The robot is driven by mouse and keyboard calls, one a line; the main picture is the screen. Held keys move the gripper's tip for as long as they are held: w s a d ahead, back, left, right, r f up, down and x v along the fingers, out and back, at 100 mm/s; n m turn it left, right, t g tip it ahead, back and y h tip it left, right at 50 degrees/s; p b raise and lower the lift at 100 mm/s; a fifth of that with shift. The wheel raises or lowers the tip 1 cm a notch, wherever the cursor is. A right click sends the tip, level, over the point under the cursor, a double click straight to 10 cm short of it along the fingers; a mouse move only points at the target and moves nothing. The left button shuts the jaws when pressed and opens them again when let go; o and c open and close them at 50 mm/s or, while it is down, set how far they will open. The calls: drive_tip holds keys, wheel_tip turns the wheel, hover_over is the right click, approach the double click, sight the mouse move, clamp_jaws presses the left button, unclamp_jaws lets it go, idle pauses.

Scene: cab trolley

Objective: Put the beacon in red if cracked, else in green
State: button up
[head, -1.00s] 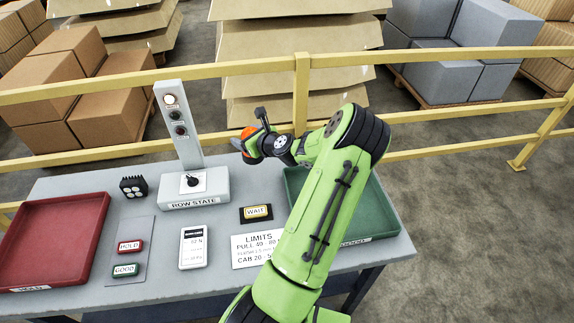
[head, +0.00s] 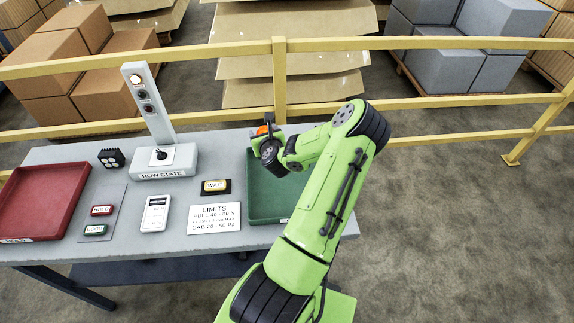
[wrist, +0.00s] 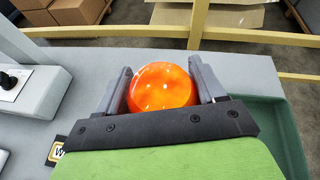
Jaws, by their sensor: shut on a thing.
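The beacon is an orange dome (wrist: 162,87) held between the two fingers of my gripper (wrist: 164,85) in the wrist view. No crack shows on the part of the dome in view; its underside is hidden. In the head view only a bit of the orange beacon (head: 263,130) shows behind my gripper (head: 268,143), which is over the back left part of the green tray (head: 268,213). The green tray's edge also shows at the right of the wrist view (wrist: 268,125). The red tray (head: 45,205) lies at the left end of the table and looks empty.
A row-state post (head: 150,105) with lamps stands at the back of the table. A black lamp block (head: 111,158), HOLD and GOOD buttons (head: 100,212), a white meter (head: 155,213), a WAIT sign (head: 216,187) and a limits card (head: 214,219) lie between the trays. A yellow rail (head: 210,115) runs behind.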

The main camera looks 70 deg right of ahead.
wheel_tip(320, 180, down, 6)
drive_tip(key=shift+f+b, duration=0.2)
drive_tip(key=shift+b, duration=0.95)
drive_tip(key=shift+f, duration=0.1)
drive_tip(key=o, duration=1.2)
